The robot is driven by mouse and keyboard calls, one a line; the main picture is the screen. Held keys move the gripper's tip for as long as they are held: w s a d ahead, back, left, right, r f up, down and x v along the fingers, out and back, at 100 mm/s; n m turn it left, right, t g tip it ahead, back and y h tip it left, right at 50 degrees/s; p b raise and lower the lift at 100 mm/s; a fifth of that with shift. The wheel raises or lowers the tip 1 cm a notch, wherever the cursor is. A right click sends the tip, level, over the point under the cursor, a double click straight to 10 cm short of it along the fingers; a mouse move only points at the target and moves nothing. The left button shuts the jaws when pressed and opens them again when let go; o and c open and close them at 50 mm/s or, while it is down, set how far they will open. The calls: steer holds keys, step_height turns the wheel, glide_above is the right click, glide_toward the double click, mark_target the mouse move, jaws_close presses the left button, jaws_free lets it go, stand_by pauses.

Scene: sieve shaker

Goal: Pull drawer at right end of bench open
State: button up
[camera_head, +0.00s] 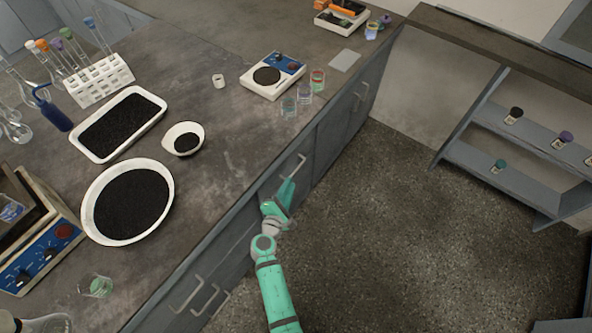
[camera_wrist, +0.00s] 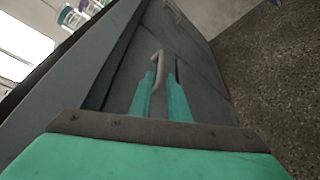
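The grey drawer front (camera_head: 275,183) is on the bench's long side, just under the worktop edge. Its pale bar handle (camera_head: 294,166) also shows in the wrist view (camera_wrist: 157,66). My green gripper (camera_head: 287,188) reaches up to the drawer front from below. In the wrist view my two fingers (camera_wrist: 160,84) are apart, with the near end of the handle between or just beyond their tips. I cannot tell whether they touch it. My gripper hides part of the drawer front, and I cannot tell whether the drawer is fully closed.
The worktop (camera_head: 225,145) holds a balance (camera_head: 272,75), beakers, a white tray (camera_head: 98,158) and a sieve pan (camera_head: 87,212). Other handles (camera_head: 361,96) are along the bench front. The floor (camera_head: 375,230) to the right is clear, up to a shelf unit (camera_head: 490,165).

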mark_target(297, 170)
steer(key=x, duration=0.8)
steer(key=shift+d, duration=0.15)
steer(key=shift+w+f, duration=0.2)
steer(key=shift+w, duration=0.4)
jaws_close()
steer(key=shift+d, duration=0.2)
stand_by(0.5)
